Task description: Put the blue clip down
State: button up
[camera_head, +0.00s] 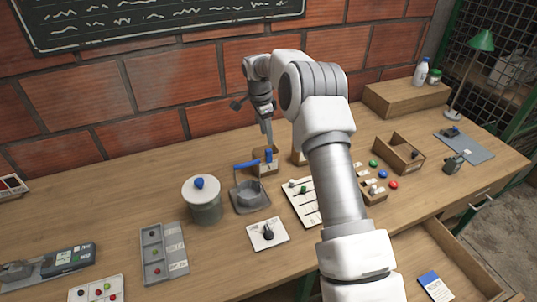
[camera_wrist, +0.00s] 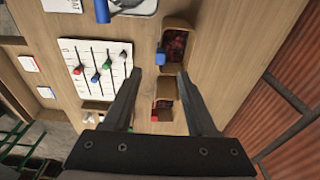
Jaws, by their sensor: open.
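The blue clip (camera_head: 268,155) is a small upright blue piece at a small wooden box (camera_head: 265,166) near the back of the bench. In the wrist view the blue clip (camera_wrist: 160,56) sits at the rim of the box (camera_wrist: 179,24), which has dark red contents. My gripper (camera_head: 267,137) points down just above the box. In the wrist view my gripper (camera_wrist: 159,70) is open, its two fingers spread with nothing between them. The clip shows just beyond the fingertips, apart from both fingers. The exact height gap is hard to tell.
A second wooden box (camera_wrist: 165,92) stands beside the first. A grey device with a blue lever (camera_head: 246,165) is close on the left, with a lidded pot (camera_head: 202,205) beyond. A white slider board (camera_head: 300,201) lies in front.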

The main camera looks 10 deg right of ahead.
aim_at(269, 150)
jog(key=f, duration=0.5)
jog(key=f+p, duration=0.1)
jog(key=f, duration=0.2)
jog(key=shift+w+d+f, duration=0.15)
jog(key=shift+d, duration=0.25)
grip_shut()
